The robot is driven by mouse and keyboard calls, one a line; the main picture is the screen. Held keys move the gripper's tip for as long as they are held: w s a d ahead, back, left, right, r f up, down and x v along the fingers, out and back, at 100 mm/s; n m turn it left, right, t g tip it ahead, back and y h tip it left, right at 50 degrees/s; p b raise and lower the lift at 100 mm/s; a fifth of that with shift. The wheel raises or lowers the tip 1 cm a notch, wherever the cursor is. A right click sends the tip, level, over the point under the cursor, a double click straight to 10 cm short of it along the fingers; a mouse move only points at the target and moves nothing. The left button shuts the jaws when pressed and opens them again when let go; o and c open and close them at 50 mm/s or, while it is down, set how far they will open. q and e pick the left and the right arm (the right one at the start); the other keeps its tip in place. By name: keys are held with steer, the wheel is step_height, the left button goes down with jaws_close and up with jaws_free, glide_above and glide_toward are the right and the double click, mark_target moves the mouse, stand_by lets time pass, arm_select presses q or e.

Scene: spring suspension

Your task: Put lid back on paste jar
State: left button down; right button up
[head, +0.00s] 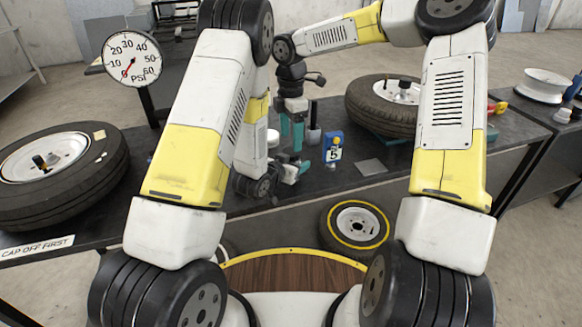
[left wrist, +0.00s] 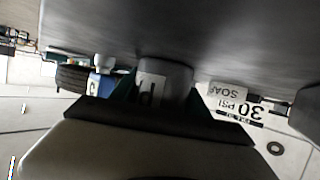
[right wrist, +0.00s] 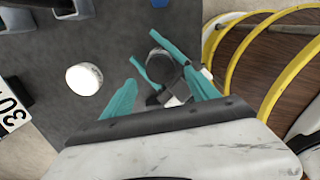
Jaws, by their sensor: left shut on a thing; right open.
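A grey cylinder (left wrist: 178,74) with a white label starting with "P", apparently the paste jar, is between the teal fingers of my left gripper (head: 293,172). That gripper is shut on it near the front of the dark bench. In the right wrist view the jar's dark round top (right wrist: 158,61) shows between the left fingers. My right gripper (head: 291,137) points down above it, with its teal fingers apart and empty. A white round piece (right wrist: 84,78) lies on the bench left of the right gripper; I cannot tell whether it is the lid.
A blue device (head: 333,147) marked 5 and a dark bottle (head: 313,134) stand to the right. Tyres flank the work area, one left (head: 60,165) and one right (head: 365,118). A pressure dial (head: 131,59) stands at the left.

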mark_target(291, 152)
steer(key=shift+c, duration=0.3)
steer(key=shift+a+r+n, duration=0.1)
steer(key=shift+r+n, duration=0.15)
steer(key=shift+n, duration=0.05)
steer(key=shift+r+n, duration=1.4)
steer(key=shift+r, duration=0.05)
step_height(291, 152, down, 8)
steer(key=shift+f, duration=0.1)
